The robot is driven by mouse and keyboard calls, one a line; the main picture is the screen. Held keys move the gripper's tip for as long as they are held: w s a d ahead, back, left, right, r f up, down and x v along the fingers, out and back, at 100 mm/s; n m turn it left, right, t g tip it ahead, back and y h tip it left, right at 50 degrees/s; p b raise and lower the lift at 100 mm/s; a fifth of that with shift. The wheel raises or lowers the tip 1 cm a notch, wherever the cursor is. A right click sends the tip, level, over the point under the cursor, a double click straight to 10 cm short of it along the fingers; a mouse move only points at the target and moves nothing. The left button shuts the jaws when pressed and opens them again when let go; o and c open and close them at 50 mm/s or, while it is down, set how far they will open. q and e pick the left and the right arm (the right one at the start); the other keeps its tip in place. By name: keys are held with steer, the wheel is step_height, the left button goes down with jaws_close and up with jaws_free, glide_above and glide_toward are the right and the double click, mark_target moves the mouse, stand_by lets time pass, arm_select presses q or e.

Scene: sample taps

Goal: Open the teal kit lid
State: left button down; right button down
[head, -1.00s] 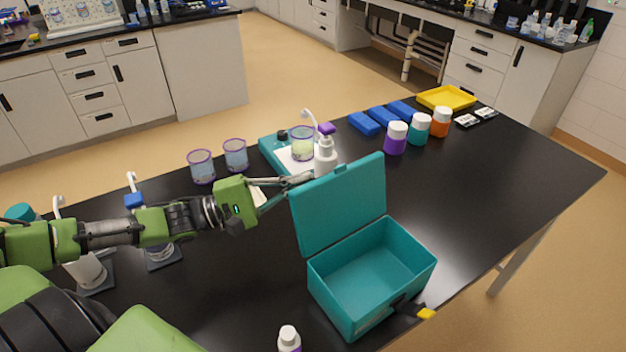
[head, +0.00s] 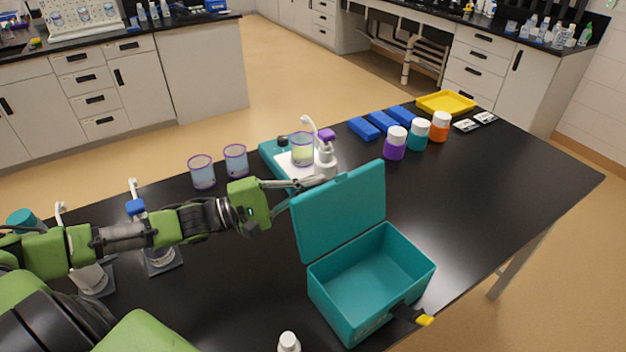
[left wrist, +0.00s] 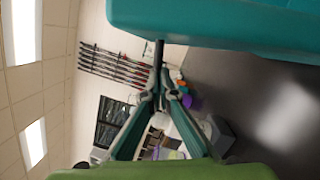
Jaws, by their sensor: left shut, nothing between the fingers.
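The teal kit (head: 335,308) stands on the black bench with its lid (head: 340,215) raised, roughly upright at the far-left side of the box. The inside of the box is visible and looks empty. A black and yellow piece (head: 411,314) sits at its front right. My left gripper (head: 318,182) is shut and empty at the lid's upper left edge, partly behind it; I cannot tell whether it touches. In the left wrist view the lid (left wrist: 225,28) spans the top, close to the shut fingertips (left wrist: 160,85). My right gripper is out of view.
Two beakers (head: 202,172) are to the left. Purple (head: 395,146), teal and orange bottles stand behind right. A small white-capped bottle (head: 289,342) is at the front. The bench right of the kit is clear.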

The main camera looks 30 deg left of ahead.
mark_target(323, 184)
arm_select(q)
steer(key=r+m+p, duration=0.1)
steer(key=s+d+r+p, duration=0.1)
steer(key=p, duration=0.1)
steer(key=shift+d+r+m, duration=0.15)
steer(key=shift+d+m, duration=0.15)
steer(key=shift+m, duration=0.1)
steer(key=shift+s+d+p, duration=0.2)
steer(key=shift+d+p, duration=0.3)
steer(key=shift+p, duration=0.3)
